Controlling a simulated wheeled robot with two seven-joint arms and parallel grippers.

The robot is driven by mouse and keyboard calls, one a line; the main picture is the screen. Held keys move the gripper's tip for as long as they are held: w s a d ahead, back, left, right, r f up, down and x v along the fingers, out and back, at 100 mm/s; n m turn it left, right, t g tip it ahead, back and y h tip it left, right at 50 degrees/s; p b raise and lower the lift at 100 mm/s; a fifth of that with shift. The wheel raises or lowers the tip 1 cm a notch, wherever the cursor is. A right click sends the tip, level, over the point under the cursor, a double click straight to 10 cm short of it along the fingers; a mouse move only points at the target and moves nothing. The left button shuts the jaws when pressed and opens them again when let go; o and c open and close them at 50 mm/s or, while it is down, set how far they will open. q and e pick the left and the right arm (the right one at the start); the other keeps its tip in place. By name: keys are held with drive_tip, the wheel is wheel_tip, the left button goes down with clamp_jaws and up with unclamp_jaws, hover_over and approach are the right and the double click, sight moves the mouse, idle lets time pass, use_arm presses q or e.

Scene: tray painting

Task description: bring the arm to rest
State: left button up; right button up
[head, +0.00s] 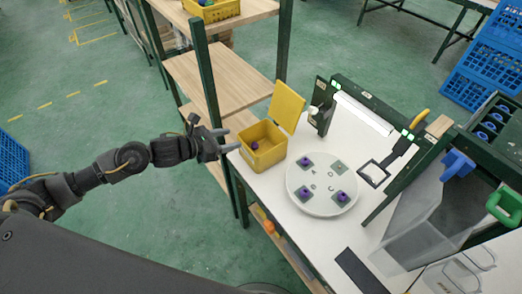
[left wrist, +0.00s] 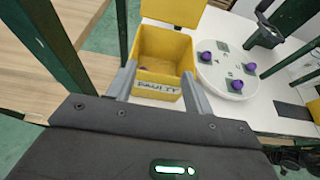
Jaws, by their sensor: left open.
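My left arm (head: 130,158) reaches in from the left in the head view. Its gripper (head: 229,139) is open, with its fingertips beside the left side of the yellow box. The left wrist view shows both fingers (left wrist: 158,85) apart with nothing between them but the box behind. The yellow box (head: 264,157) stands on the white table with its lid raised. A small purple thing lies inside it, and the front carries handwriting in the left wrist view (left wrist: 156,90). My right gripper is not in view.
A round white tray (head: 322,208) with several purple pieces on dark square pads is right of the box. A wooden shelf rack (head: 189,84) with green posts stands behind and left. A clear bin (head: 415,225) and a dark frame (head: 374,173) are on the right.

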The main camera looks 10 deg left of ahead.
use_arm(q)
drive_tip(key=shift+s+a+r, duration=0.2)
drive_tip(key=shift+s+a, duration=0.05)
drive_tip(key=shift+s, duration=0.05)
idle(0.5)
